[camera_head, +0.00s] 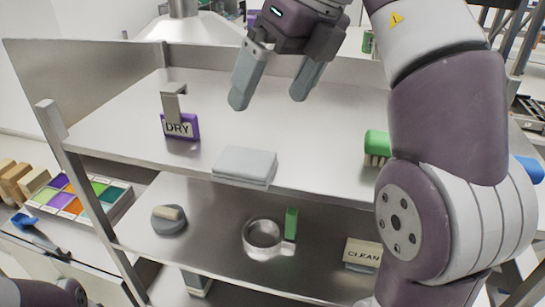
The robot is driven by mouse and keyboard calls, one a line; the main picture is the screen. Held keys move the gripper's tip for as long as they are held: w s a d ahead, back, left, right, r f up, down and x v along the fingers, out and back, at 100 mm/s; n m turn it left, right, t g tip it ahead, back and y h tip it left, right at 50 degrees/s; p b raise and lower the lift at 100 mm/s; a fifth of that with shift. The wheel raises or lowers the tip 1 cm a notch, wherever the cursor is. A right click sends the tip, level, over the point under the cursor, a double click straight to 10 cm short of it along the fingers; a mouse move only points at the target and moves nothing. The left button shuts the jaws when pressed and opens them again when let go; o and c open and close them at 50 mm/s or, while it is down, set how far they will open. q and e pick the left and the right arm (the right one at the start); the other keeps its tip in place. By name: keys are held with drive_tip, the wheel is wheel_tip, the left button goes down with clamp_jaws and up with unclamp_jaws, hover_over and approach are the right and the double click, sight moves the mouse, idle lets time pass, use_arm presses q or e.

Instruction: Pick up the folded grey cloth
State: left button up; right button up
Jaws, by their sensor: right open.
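The folded grey cloth (245,165) lies flat at the front edge of the upper metal shelf, in the middle of the head view. My right gripper (268,98) is open and empty, its two grey fingers pointing down. It appears above the shelf, behind and a little to the right of the cloth in the picture, and apart from it. The fingers' exact height over the shelf is hard to tell. My left gripper is out of view.
A green brush (377,146) sits to the right, partly behind my right arm. The lower shelf holds a round metal cup (262,238), a grey disc (168,221) and a "CLEAN" block (362,253). The upper shelf's middle is clear.

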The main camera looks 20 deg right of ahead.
drive_tip(key=n, duration=0.3)
drive_tip(key=n+b, duration=0.4)
drive_tip(key=b, duration=0.1)
approach(247, 160)
drive_tip(key=f, duration=0.1)
drive_tip(key=b+x, duration=0.2)
drive_tip(key=x, duration=0.1)
drive_tip(key=shift+a+f, duration=0.1)
drive_tip(key=shift+a, duration=0.15)
drive_tip(key=x, duration=0.2)
drive_tip(key=b+x, duration=0.1)
drive_tip(key=x, duration=0.1)
drive_tip(key=shift+w, duration=0.35)
drive_tip(key=shift+s+f, duration=0.15)
drive_tip(key=shift+s, duration=0.05)
drive_tip(key=shift+w+a+f, duration=0.1)
drive_tip(key=shift+w+a, duration=0.05)
drive_tip(key=shift+w, duration=0.2)
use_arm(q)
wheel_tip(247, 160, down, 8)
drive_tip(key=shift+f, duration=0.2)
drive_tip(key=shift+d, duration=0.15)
use_arm(e)
drive_tip(key=shift+s+f, duration=0.15)
drive_tip(key=shift+s, duration=0.1)
